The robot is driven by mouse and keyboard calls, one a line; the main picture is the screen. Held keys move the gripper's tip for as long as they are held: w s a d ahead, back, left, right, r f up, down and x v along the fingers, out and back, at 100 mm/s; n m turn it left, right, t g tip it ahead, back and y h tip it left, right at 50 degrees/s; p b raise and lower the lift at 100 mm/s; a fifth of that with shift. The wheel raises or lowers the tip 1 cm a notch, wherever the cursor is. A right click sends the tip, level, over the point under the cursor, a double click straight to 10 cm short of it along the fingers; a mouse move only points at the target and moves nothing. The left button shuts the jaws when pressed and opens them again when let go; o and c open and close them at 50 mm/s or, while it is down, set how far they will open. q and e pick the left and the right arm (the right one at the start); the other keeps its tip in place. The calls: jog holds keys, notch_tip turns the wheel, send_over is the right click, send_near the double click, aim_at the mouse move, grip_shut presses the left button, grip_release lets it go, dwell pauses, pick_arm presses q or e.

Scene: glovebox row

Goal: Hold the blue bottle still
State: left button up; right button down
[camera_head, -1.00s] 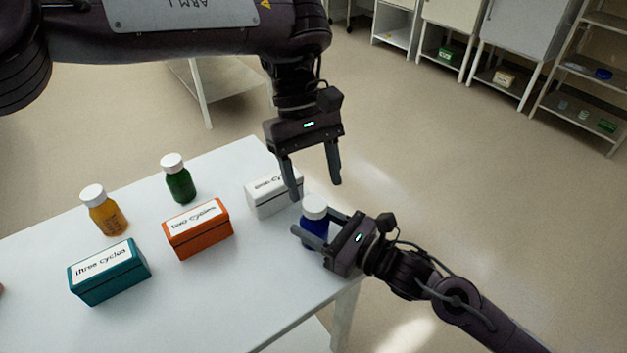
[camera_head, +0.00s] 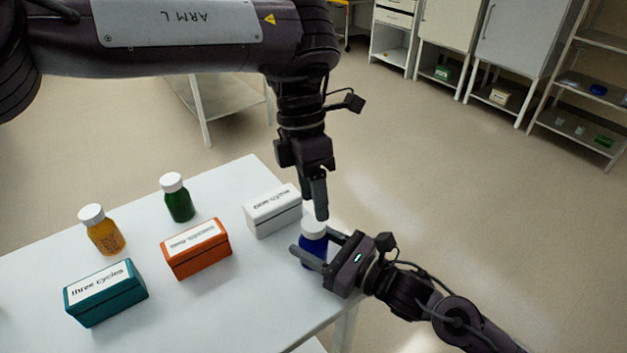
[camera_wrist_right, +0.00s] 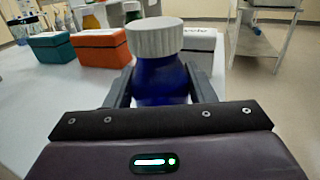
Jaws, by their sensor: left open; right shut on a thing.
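The blue bottle (camera_head: 313,252) with a white cap stands upright near the table's right edge. My right gripper (camera_head: 318,244) is shut on its body from the right. In the right wrist view the bottle (camera_wrist_right: 160,80) sits between the two fingers, its ribbed cap above them. My left gripper (camera_head: 320,213) is open and points down, its fingertips just above or beside the white cap. The fingers line up one behind the other, so their gap is hidden, and I cannot tell whether they touch the cap.
A white box (camera_head: 272,212), an orange box (camera_head: 196,250) and a teal box (camera_head: 106,295) stand left of the blue bottle. A green bottle (camera_head: 179,202) and an amber bottle (camera_head: 103,234) stand behind them. The white table (camera_head: 235,315) is clear at its front.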

pick_arm(q)
jog(key=n, duration=0.6)
jog(key=shift+r+n, duration=0.2)
jog(key=shift+n, duration=0.1)
jog(key=n, duration=0.3)
jog(key=shift+n+t+y, duration=0.3)
jog(key=shift+n+t, duration=0.1)
jog(key=n, duration=0.6)
jog(key=shift+r, duration=0.25)
jog(key=n, duration=0.4)
jog(key=shift+s+r+t, duration=0.1)
jog(key=shift+t, duration=0.3)
jog(key=n, duration=0.4)
jog(key=shift+r+y, duration=0.15)
jog(key=shift+y, duration=0.15)
jog(key=n, duration=0.6)
jog(key=shift+r+n+t, duration=0.2)
jog(key=shift+n+t, duration=0.1)
jog(key=n, duration=0.3)
jog(key=shift+r+n, duration=0.1)
jog(key=shift+n, duration=0.2)
jog(key=n, duration=0.4)
jog(key=shift+r+n+t, duration=0.15)
jog(key=shift+n+t, duration=0.25)
